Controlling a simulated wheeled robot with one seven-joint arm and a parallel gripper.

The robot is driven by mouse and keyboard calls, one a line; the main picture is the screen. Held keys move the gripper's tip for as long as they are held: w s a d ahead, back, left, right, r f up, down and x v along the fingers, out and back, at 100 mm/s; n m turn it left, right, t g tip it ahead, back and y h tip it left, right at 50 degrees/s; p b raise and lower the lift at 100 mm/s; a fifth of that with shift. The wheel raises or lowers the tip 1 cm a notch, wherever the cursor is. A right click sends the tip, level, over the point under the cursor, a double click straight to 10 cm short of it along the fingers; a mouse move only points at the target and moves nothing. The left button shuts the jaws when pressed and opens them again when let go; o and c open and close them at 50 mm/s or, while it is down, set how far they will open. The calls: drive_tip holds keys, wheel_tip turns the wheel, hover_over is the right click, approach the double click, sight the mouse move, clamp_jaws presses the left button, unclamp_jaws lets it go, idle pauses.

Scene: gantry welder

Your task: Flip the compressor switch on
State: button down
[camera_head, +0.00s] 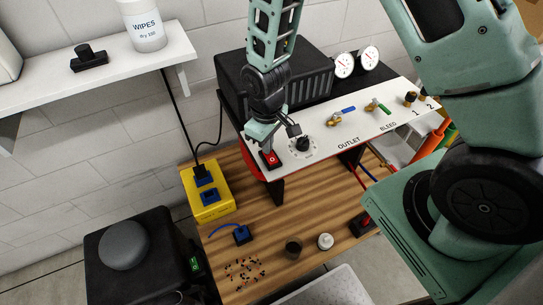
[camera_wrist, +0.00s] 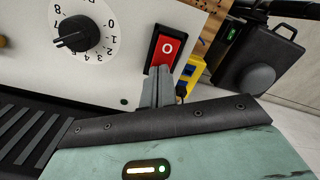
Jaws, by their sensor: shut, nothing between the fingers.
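The compressor switch (camera_head: 270,159) is a red rocker in a black frame at the left end of the white panel (camera_head: 346,137). In the wrist view the red rocker (camera_wrist: 168,47) shows a white O on its upper part. Its lower edge is partly hidden by my fingers. My gripper (camera_head: 265,149) is shut and empty, right at the switch. In the wrist view its grey fingertips (camera_wrist: 159,72) overlap the switch's lower end. I cannot tell whether they touch it.
A black numbered dial (camera_head: 303,145) sits just right of the switch. Valves with blue (camera_head: 348,110) and green handles and two gauges (camera_head: 343,65) are farther right. Below are a yellow power box (camera_head: 209,197) and a wooden bench (camera_head: 268,236) with small items.

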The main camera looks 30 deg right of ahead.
drive_tip(key=shift+r+p, duration=2.85)
drive_tip(key=shift+r, duration=0.65)
drive_tip(key=shift+f, duration=0.1)
drive_tip(key=s+a+r+n+b, duration=0.1)
drive_tip(key=s+a+r+b, duration=0.1)
drive_tip(key=s+r, duration=0.6)
drive_tip(key=s+a+r+b, duration=0.2)
drive_tip(key=s+a+r, duration=0.2)
drive_tip(key=s+r, duration=0.4)
drive_tip(key=s, duration=0.3)
drive_tip(key=shift+a+r+n+y, duration=0.15)
drive_tip(key=shift+n+y, duration=0.15)
drive_tip(key=shift+n, duration=0.1)
